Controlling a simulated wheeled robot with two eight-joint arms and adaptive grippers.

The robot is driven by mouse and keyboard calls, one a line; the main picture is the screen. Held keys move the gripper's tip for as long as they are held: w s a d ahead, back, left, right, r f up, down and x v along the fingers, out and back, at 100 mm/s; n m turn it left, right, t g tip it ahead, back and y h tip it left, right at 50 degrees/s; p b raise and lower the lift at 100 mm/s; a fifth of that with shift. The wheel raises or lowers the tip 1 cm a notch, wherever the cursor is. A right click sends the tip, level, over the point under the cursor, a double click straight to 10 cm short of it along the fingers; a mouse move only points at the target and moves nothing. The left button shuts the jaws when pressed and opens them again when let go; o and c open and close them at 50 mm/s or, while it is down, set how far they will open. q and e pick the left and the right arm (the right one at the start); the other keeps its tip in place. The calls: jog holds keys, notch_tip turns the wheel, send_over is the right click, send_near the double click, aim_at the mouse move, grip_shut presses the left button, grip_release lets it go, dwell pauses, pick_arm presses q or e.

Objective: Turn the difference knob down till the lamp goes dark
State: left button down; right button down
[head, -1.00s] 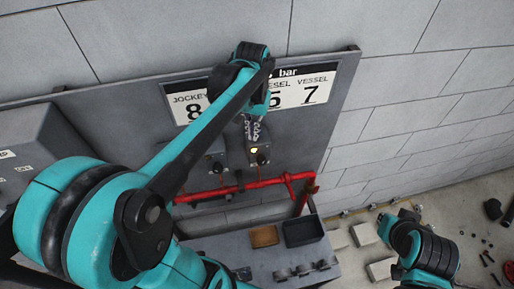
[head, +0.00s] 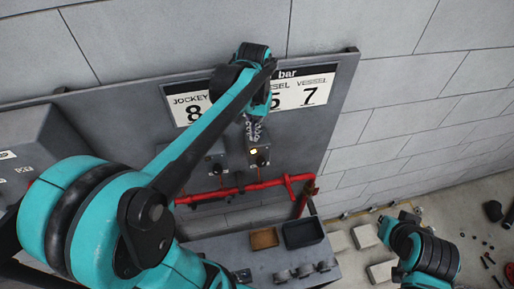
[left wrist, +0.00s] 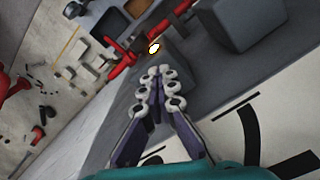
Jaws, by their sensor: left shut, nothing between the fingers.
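A grey switch box (head: 266,146) hangs on the dark panel, below the word sign. Its lamp (head: 253,151) glows pale yellow, and it also shows lit in the left wrist view (left wrist: 154,48). A dark knob (head: 261,161) sits below the lamp in the head view; I cannot make out its setting. My left gripper (head: 255,137) is shut and empty just above the lamp. In the left wrist view its fingertips (left wrist: 157,73) are together in front of the box; I cannot tell if they touch it. My right gripper's fingers do not show.
A second switch box (head: 205,168) with its own knob is to the left. Red pipes (head: 250,187) run below the boxes. A bench with an brown tray (head: 264,238) and a black tray (head: 303,233) stands lower. My right arm is at the lower right.

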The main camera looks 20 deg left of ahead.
aim_at(256, 145)
pick_arm(q)
jog(key=shift+w+d, duration=0.1)
jog(key=shift+d, duration=0.15)
jog(key=shift+s+d, duration=0.1)
jog(key=shift+s, duration=0.15)
notch_tip(256, 145, up, 6)
jog(key=p, duration=0.4)
dwell(0.3)
jog(key=shift+s, duration=0.1)
dwell(0.3)
